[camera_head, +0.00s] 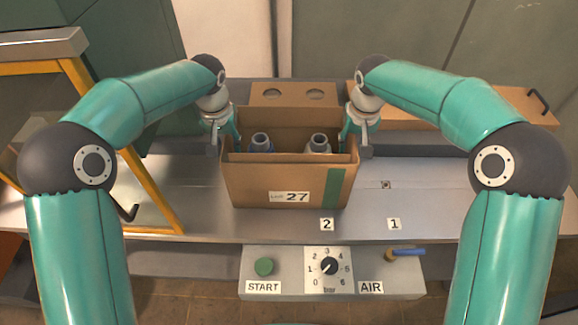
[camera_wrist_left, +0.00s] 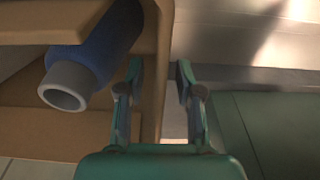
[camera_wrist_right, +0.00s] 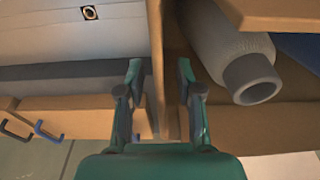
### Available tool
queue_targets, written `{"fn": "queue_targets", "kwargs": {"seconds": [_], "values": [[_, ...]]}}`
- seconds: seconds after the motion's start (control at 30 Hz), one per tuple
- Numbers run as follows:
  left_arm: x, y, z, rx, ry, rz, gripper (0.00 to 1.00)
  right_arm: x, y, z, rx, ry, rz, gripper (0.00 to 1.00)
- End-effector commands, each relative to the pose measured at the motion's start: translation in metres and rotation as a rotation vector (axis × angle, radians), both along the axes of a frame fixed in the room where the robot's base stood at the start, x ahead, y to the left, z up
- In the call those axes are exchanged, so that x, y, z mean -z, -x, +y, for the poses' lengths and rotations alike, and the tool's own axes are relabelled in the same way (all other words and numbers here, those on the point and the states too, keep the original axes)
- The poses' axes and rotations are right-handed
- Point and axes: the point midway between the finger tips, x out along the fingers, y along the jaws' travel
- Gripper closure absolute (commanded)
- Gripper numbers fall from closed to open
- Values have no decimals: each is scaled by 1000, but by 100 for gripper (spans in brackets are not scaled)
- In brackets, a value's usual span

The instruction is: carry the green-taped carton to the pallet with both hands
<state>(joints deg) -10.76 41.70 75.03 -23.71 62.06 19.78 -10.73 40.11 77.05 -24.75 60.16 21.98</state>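The open brown carton (camera_head: 256,186) stands on the metal bench, with a green tape strip (camera_head: 334,188) and a "27" label on its front. Inside are two bottles, one with a blue body (camera_wrist_left: 92,62) and one grey (camera_wrist_right: 232,55). My left gripper (camera_head: 224,140) is at the carton's left wall; in the left wrist view its fingers (camera_wrist_left: 160,75) stand apart on either side of the wall. My right gripper (camera_head: 356,140) is at the right wall, its fingers (camera_wrist_right: 160,75) likewise apart around it. No pallet can be made out for certain.
A yellow-framed stand (camera_head: 82,85) is at left. A control panel (camera_head: 300,285) with START button, dial and AIR valve fronts the bench.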

Motion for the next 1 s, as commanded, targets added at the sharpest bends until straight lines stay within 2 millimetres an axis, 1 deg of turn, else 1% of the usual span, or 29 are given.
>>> {"fn": "queue_targets", "kwargs": {"seconds": [0.07,0.1,0.3,0.8,1.0], "values": [[0,0,0,0,0,0,65,0,0,0,0,0,0,65],[0,0,0,0,0,0,68,0,0,0,0,0,0,68],[-1,0,0,0,0,0,100,0,0,0,-1,0,0,100],[-1,0,1,-1,0,-1,100,0,0,1,-2,0,0,100],[-6,-1,1,-2,0,-5,100,-5,-1,1,-2,-1,-4,100]]}}
